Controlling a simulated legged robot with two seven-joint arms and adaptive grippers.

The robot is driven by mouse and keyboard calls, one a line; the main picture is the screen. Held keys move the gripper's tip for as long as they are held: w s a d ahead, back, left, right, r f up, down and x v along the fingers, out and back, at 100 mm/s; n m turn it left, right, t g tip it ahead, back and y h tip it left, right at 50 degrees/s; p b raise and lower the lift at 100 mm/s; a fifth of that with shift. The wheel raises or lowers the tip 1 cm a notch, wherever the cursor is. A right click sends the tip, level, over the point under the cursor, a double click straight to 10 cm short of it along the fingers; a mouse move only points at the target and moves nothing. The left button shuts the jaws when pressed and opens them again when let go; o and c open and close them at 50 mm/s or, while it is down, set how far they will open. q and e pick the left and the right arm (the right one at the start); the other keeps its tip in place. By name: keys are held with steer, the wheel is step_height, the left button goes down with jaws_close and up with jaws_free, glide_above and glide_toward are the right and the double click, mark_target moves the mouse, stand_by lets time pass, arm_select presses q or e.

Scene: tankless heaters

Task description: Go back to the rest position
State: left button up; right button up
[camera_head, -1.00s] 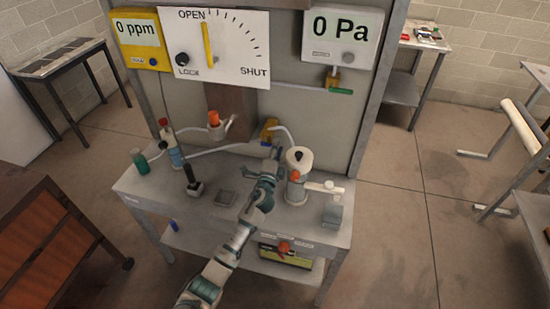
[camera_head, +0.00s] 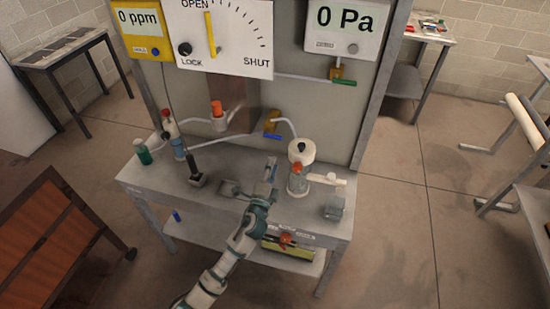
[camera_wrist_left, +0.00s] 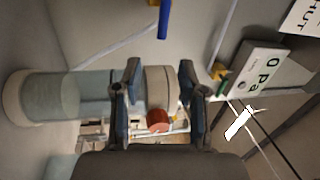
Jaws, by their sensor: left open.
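My left gripper (camera_head: 271,166) is open above the workbench (camera_head: 160,180), just left of a white and clear canister (camera_head: 299,178) with an orange knob. In the left wrist view the two fingers (camera_wrist_left: 160,95) are spread with the canister (camera_wrist_left: 60,97) showing behind them; I cannot tell whether they touch it. A valve with a blue handle (camera_head: 271,137) is on the panel just beyond the gripper, and the handle (camera_wrist_left: 163,20) also shows in the wrist view. The right gripper is not in view.
A black-handled tool (camera_head: 195,175), a green bottle (camera_head: 142,151) and a small clear grey box (camera_head: 334,206) stand on the bench. The panel with a dial (camera_head: 222,38) rises behind. A brown wooden piece (camera_head: 45,245) stands left.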

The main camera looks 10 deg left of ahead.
arm_select(q)
steer(key=s+a+f+n+g+y, duration=0.1)
steer(key=s+a+f+n+g, duration=0.2)
steer(key=s+f+n+g, duration=0.5)
steer(key=s+a+f+n+g+y, duration=0.1)
steer(key=s+a+f+n+y, duration=0.15)
steer(key=s+f, duration=0.95)
steer(key=s+f+n+g+h, duration=0.2)
steer(key=s+f+g, duration=0.15)
steer(key=s, duration=0.75)
steer(key=s+f+n+g+h, duration=0.1)
steer(key=s+f+n+g, duration=0.3)
steer(key=s, duration=0.7)
steer(key=s+f+g, duration=0.1)
steer(key=s+f, duration=0.1)
steer(key=f, duration=1.1)
steer(key=s+f+m+g, duration=0.1)
steer(key=s+f, duration=0.1)
steer(key=f, duration=1.1)
steer(key=shift+s+d+f+p, duration=0.15)
steer(key=shift+s+d+p, duration=0.05)
steer(key=shift+d+p, duration=0.2)
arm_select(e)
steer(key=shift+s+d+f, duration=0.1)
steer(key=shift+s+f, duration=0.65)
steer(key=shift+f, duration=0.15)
arm_select(q)
steer(key=shift+a, duration=0.1)
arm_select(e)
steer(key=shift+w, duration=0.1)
